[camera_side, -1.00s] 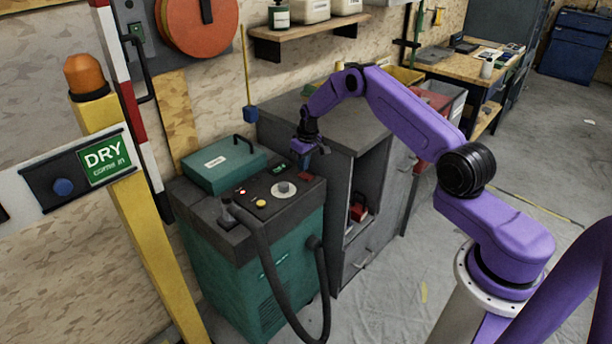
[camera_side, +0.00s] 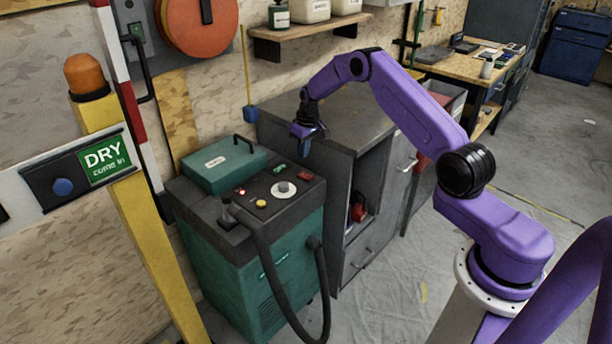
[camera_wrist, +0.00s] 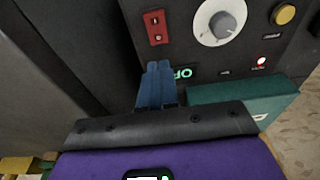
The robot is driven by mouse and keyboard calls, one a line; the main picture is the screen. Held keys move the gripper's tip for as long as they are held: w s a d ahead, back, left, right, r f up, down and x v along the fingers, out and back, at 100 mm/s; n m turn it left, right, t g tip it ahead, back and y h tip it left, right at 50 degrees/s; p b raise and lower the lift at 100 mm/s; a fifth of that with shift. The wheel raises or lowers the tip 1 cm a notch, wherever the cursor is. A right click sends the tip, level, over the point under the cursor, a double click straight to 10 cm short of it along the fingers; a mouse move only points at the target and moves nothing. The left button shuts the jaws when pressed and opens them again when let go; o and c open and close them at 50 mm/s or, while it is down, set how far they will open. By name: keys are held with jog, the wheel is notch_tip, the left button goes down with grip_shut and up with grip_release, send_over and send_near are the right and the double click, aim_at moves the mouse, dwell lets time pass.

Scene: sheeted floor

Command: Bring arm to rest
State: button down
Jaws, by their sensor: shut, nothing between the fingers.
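My gripper (camera_side: 303,149) is on my purple arm, above the right back part of the green machine (camera_side: 268,275), close to the grey cabinet (camera_side: 352,121). In the wrist view, the blue fingers of my gripper (camera_wrist: 155,68) lie side by side and together, with nothing between them. Past the fingertips is the dark control panel (camera_wrist: 260,52), with a red switch (camera_wrist: 155,26), a grey dial (camera_wrist: 223,25) and a yellow button (camera_wrist: 284,14). The fingers appear apart from the panel.
A teal case (camera_side: 223,163) lies on the machine's top, and a black hose (camera_side: 272,265) hangs from its front. A yellow post (camera_side: 157,245) with an orange lamp (camera_side: 84,75) stands at left. Open floor (camera_side: 400,270) lies to the right of the machine.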

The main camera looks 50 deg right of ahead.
jog(key=s+a+r+n, duration=0.2)
jog(key=a+r, duration=0.3)
jog(key=a, duration=0.3)
jog(key=s+a+r+n, duration=0.1)
jog(key=s+a+r, duration=0.25)
jog(key=a, duration=0.45)
jog(key=s+a+r+n, duration=0.3)
jog(key=s+a+r, duration=0.4)
jog(key=s+a, duration=0.25)
jog(key=s+a+r+n+g, duration=0.1)
jog(key=s+a+r+n, duration=0.15)
jog(key=s, duration=0.85)
jog(key=s+d+n, duration=0.2)
jog(key=s, duration=0.8)
jog(key=s+d+r+n, duration=0.1)
jog(key=s+d+n, duration=0.1)
jog(key=s, duration=0.9)
jog(key=shift+s+d+r+g, duration=0.2)
jog(key=shift+d+g, duration=0.1)
jog(key=shift+d, duration=0.15)
